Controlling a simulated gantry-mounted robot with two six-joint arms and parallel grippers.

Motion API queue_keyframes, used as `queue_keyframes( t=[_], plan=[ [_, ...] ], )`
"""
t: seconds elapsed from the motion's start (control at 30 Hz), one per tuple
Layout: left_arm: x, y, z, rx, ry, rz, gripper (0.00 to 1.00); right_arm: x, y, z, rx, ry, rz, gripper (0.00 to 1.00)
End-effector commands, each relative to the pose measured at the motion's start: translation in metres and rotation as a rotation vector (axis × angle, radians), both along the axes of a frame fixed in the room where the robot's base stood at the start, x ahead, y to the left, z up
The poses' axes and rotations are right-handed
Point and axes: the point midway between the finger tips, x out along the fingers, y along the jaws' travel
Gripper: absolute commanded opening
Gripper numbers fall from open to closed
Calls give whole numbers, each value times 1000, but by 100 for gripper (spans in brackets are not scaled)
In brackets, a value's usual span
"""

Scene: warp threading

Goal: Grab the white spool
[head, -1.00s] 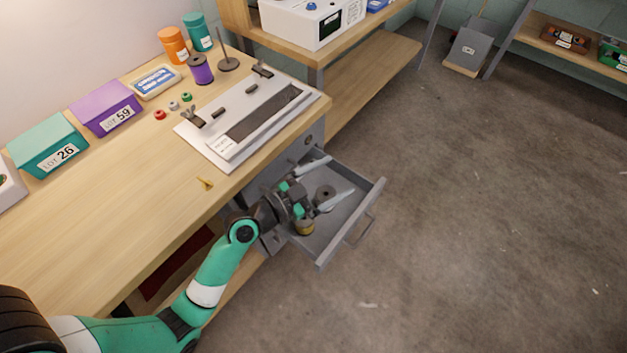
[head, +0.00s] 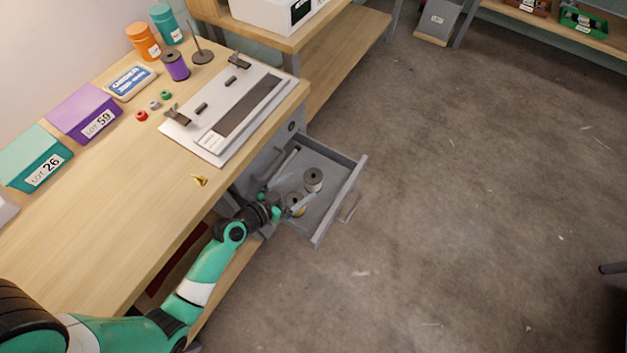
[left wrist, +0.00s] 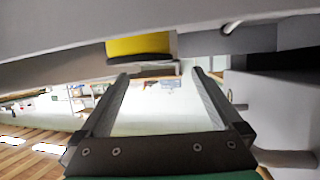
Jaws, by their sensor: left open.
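The white spool (head: 313,178), pale with a dark centre hole, stands in the open grey drawer (head: 327,218). A yellow spool (head: 296,209) is nearer the drawer's front-left corner, partly covered by a finger. My left gripper (head: 304,173) is open at the drawer, its fingers spread on either side of the white spool in the head view; I cannot tell whether they touch it or how deep they are. In the left wrist view the open jaws (left wrist: 161,74) hold nothing, and the yellow spool (left wrist: 138,46) shows beyond them. My right gripper is not seen.
The drawer's walls surround the spools, and the workbench (head: 120,190) edge is close on the left. On it are a white loom frame (head: 215,148), a purple spool (head: 176,66), a purple box (head: 84,112) and a teal box (head: 35,158). Open floor lies right.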

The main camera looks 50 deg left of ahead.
Motion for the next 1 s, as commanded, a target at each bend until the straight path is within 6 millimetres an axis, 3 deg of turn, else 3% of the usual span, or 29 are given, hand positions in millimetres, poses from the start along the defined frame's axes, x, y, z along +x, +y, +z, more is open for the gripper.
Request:
queue_keyframes(
  t=[0.13, 0.37, 0.63, 1.0],
  plan=[
    [9, 1, -6, 1, -1, -1, 100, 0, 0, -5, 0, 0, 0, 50],
    [44, 5, -20, 0, -1, -1, 100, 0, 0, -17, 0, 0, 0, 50],
    [47, 6, -20, -1, 0, 0, 100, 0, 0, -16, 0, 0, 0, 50],
    [47, 5, -20, 0, 0, 0, 33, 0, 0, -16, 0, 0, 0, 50]
  ],
)
